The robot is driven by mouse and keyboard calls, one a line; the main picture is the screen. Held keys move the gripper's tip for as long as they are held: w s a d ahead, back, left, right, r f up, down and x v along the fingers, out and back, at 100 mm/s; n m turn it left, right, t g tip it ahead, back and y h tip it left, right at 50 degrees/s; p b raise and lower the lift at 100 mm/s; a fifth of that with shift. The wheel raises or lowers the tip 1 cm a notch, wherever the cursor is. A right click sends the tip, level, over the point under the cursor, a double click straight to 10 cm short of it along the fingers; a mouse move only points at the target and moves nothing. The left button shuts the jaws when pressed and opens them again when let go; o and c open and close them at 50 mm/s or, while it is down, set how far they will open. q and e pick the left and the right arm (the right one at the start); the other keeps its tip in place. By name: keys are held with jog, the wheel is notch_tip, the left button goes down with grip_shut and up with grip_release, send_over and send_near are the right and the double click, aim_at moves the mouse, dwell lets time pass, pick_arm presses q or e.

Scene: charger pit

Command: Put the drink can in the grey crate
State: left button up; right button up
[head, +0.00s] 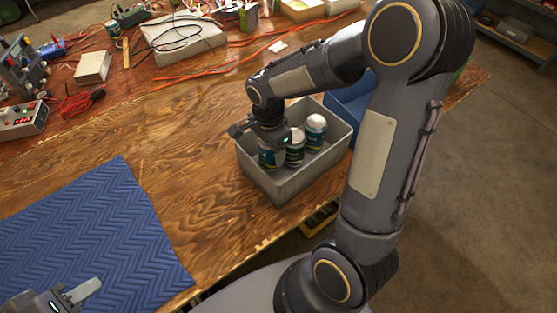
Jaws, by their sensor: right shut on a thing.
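The grey crate (272,193) stands near the right edge of the wooden table. Several cans show inside it: a drink can (268,158) at the left, a green can (295,152) beside it, and a white-topped can (315,132) at the back right. My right gripper (270,142) reaches down over the crate and is shut on the left can, which is upright inside the crate walls. I cannot tell whether that can touches the crate floor. My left gripper (82,291) is partly in view at the bottom left, over the blue mat; its opening is unclear.
A blue bin (348,98) stands right behind the crate, partly hidden by my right arm. A blue quilted mat (95,225) lies at the front left. Cables, boxes and a power supply (22,120) crowd the back. The middle of the table is clear.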

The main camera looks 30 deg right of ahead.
aim_at(271, 163)
jog(key=shift+f, duration=3.2)
jog(key=shift+f, duration=0.1)
jog(key=shift+f+b, duration=0.15)
jog(key=shift+b, duration=0.15)
jog(key=o, duration=1.2)
jog(key=shift+r, duration=0.2)
notch_tip(271, 163, up, 12)
jog(key=shift+f+p, duration=0.1)
jog(key=shift+p, duration=0.45)
jog(key=s+a+r+n+t+y, duration=0.1)
jog(key=s+r+n+t, duration=0.1)
jog(key=s+n, duration=0.3)
jog(key=s+a+r+n+t+y, duration=0.1)
jog(key=s+r+n, duration=0.2)
jog(key=s+n, duration=0.2)
jog(key=s+a+r+n+t+y, duration=0.1)
jog(key=s+a+r+n+t, duration=0.1)
jog(key=s+n, duration=0.2)
jog(key=shift+s+r+n+t+y, duration=0.1)
jog(key=shift+s+n+t+y, duration=0.1)
jog(key=shift+s, duration=0.55)
jog(key=shift+s+r+n+t+y, duration=0.1)
jog(key=shift+s+n+y, duration=0.1)
jog(key=shift+s, duration=0.55)
